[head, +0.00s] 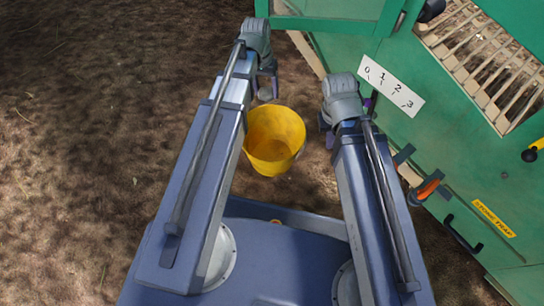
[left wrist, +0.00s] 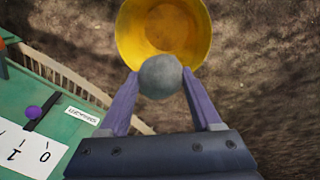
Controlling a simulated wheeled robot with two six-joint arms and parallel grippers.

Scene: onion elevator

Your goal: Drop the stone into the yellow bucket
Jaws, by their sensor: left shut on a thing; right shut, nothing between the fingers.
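The yellow bucket (head: 275,140) stands upright on the ground between my two arms in the head view. In the left wrist view the bucket (left wrist: 165,30) shows beyond the fingers, its inside visible. My left gripper (head: 265,92) is shut on a round grey stone (left wrist: 160,76). The stone (head: 265,94) also shows small in the head view, beside the bucket's far rim. In the left wrist view it overlaps the near edge of the bucket; its height above the ground is hard to tell. My right gripper (head: 331,133) is to the right of the bucket, mostly hidden behind its arm.
A green machine (head: 440,130) fills the right side, with a slatted grate (head: 485,60), a white 0 to 3 scale (head: 391,86), an orange handle (head: 427,189) and a yellow stone trap label (head: 493,219). Bare brown ground (head: 90,110) lies open to the left.

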